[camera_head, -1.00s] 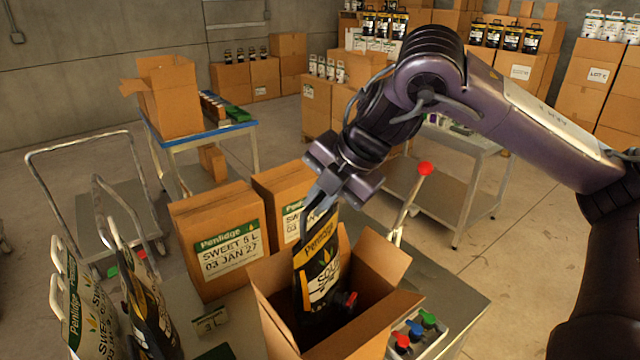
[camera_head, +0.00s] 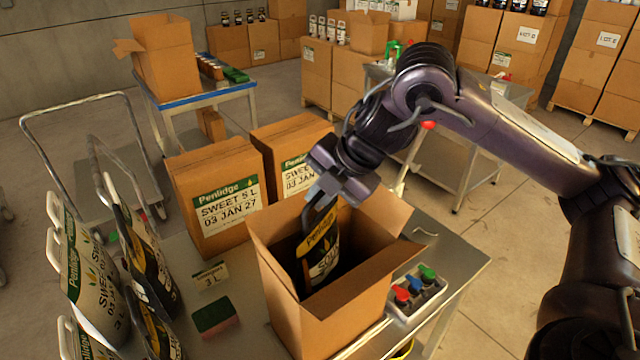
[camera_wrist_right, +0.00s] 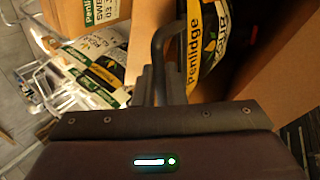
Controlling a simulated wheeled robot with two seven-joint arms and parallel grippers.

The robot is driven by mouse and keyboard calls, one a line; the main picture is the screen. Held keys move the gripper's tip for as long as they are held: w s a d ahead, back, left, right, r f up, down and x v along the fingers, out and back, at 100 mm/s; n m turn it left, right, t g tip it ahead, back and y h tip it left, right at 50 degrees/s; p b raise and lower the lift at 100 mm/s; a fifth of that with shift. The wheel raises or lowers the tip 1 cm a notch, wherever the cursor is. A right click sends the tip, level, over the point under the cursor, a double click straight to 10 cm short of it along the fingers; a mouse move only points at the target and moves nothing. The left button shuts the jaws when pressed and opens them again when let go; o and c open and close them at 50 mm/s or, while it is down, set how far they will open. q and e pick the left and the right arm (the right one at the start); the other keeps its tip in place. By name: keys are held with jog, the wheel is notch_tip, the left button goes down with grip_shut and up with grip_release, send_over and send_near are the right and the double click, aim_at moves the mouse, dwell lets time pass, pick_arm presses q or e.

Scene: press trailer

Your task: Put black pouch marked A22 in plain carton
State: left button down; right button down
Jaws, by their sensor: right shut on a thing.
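A black pouch (camera_head: 318,258) with a yellow band hangs upright, partly inside the open plain carton (camera_head: 327,310); its lower part is hidden by the carton walls. I cannot read an A22 mark on it. My right gripper (camera_head: 322,203) is shut on the pouch's top handle, just above the carton opening. In the right wrist view the pouch (camera_wrist_right: 207,45) shows beyond the gripper (camera_wrist_right: 165,95), with its dark handle loop at the jaws. My left gripper is not in view.
Two closed Penlidge cartons (camera_head: 218,200) stand behind the open carton. White and black pouches (camera_head: 85,270) stand at the left. A green-topped sponge (camera_head: 214,316) lies in front. A tray of coloured caps (camera_head: 415,292) sits right of the carton. Bare table shows at the right.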

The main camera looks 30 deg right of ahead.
aim_at(324, 240)
notch_tip(324, 240, down, 11)
jog(key=b, duration=0.6)
jog(key=shift+w, duration=0.15)
jog(key=shift+f+b, duration=0.5)
jog(key=shift+f, duration=0.05)
jog(key=c, duration=1.8)
grip_release()
jog(key=shift+f, duration=0.2)
jog(key=shift+c, duration=0.2)
jog(key=o, duration=0.3)
jog(key=shift+s+r, duration=0.1)
jog(key=shift+s, duration=0.2)
jog(key=shift+o, duration=0.2)
jog(key=shift+w+r, duration=0.1)
